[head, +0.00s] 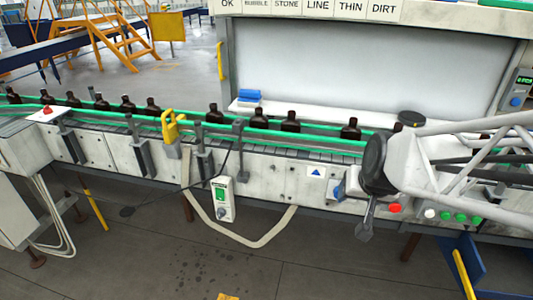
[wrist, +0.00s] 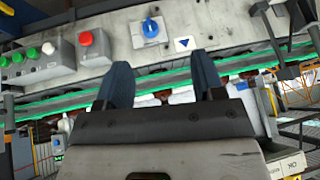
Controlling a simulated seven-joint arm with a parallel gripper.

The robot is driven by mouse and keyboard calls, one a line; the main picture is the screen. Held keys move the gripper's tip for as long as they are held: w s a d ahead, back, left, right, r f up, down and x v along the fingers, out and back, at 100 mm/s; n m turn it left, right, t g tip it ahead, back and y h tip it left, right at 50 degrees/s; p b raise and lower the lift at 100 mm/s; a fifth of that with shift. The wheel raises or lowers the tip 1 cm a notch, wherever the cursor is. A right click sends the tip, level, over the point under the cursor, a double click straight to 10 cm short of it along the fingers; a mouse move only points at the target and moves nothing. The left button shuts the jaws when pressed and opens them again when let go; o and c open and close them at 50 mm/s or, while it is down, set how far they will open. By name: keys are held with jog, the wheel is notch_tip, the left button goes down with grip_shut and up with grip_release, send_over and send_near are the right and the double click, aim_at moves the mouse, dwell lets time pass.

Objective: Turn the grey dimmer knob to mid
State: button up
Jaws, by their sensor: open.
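A small white box (head: 222,198) with a green label hangs on the front of the conveyor in the head view. A small grey-blue knob (head: 222,213) sits low on its face; its pointer is too small to read. My gripper (head: 365,232) is to the right of this box in the head view, in front of the conveyor panel and apart from the box. In the wrist view, my gripper (wrist: 163,75) has its two dark fingers spread with nothing held between them. I cannot make out the grey knob in the wrist view.
A blue knob (wrist: 150,28), a red button (wrist: 86,39) and several green buttons line the conveyor panel. Dark bottles (head: 259,119) stand on the green-railed conveyor (head: 300,147). A yellow clamp (head: 172,127) is on the rail. A pale hose loops below the white box.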

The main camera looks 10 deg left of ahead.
jog(key=w+a+f+t+y, duration=0.1)
jog(key=w+a+f+t, duration=0.1)
jog(key=w+a+f, duration=0.5)
jog(key=w+a+f+t, duration=0.2)
jog(key=w+a+f, duration=0.15)
jog(key=a, duration=0.55)
jog(key=w+a+f+t+y, duration=0.1)
jog(key=w+a+f, duration=0.4)
jog(key=a, duration=0.4)
jog(key=m+t+h, duration=0.1)
jog(key=t+h, duration=0.3)
jog(key=t, duration=0.3)
send_near(219, 215)
jog(key=shift+w+f, duration=0.1)
jog(key=shift+w, duration=1.1)
jog(key=shift+w, duration=0.15)
jog(key=shift+w, duration=3.8)
